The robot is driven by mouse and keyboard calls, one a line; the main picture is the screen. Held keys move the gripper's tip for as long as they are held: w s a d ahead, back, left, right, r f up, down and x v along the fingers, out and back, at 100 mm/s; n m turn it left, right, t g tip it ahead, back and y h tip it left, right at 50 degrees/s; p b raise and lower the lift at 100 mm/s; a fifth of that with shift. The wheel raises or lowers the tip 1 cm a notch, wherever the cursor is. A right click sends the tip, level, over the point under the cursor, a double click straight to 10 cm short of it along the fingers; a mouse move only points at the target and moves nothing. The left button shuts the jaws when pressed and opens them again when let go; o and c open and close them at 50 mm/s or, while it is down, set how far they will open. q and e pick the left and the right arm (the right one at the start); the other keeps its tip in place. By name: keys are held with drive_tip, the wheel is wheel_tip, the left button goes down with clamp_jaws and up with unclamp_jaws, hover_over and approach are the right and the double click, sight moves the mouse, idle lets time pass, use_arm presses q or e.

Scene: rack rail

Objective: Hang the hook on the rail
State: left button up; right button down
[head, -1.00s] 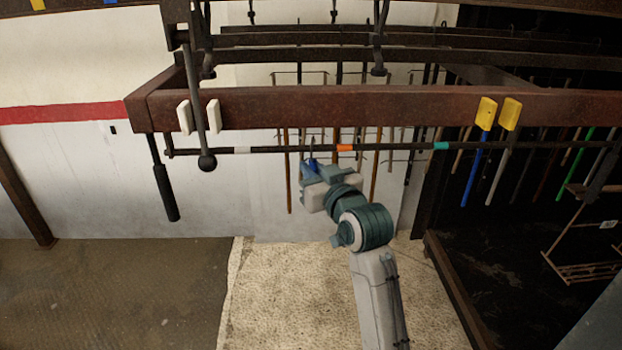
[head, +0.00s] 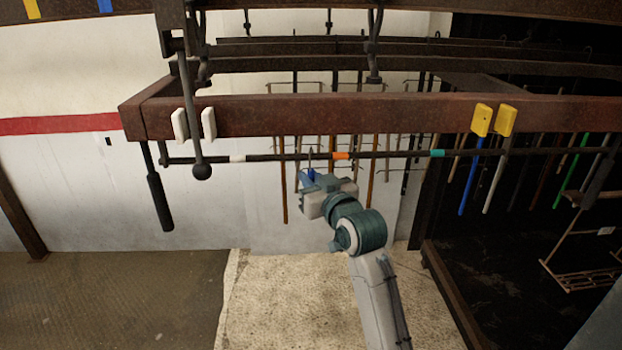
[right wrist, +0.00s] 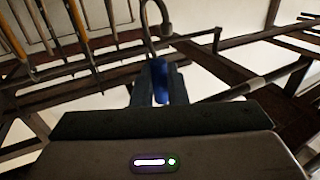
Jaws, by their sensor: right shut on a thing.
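My right gripper (head: 309,178) is shut on the blue part of a hook (head: 309,173), at the end of my arm in the middle of the head view. In the right wrist view the blue grip (right wrist: 161,82) sits between the fingers, and a grey metal bend rises above it. The rail (head: 275,157) is a thin dark bar with white, orange and teal bands. The hook's upper end overlaps the rail in the head view, just left of the orange band (head: 341,156). I cannot tell whether they touch. My left gripper is out of view.
A thick brown beam (head: 340,115) runs just above the rail, with white pads (head: 180,124) at left and yellow pads (head: 481,119) at right. A dark rod with a ball end (head: 201,172) crosses the rail's left part. Several long-handled tools hang behind.

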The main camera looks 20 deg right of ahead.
drive_tip(key=shift+f, duration=0.2)
drive_tip(key=c, duration=1.4)
unclamp_jaws()
drive_tip(key=shift+o, duration=0.2)
drive_tip(key=shift+s, duration=0.1)
drive_tip(key=s+d+b, duration=0.1)
drive_tip(key=s+b, duration=0.3)
drive_tip(key=s, duration=0.6)
drive_tip(key=shift+s+d, duration=0.15)
drive_tip(key=shift+s, duration=0.1)
drive_tip(key=shift+f, duration=0.1)
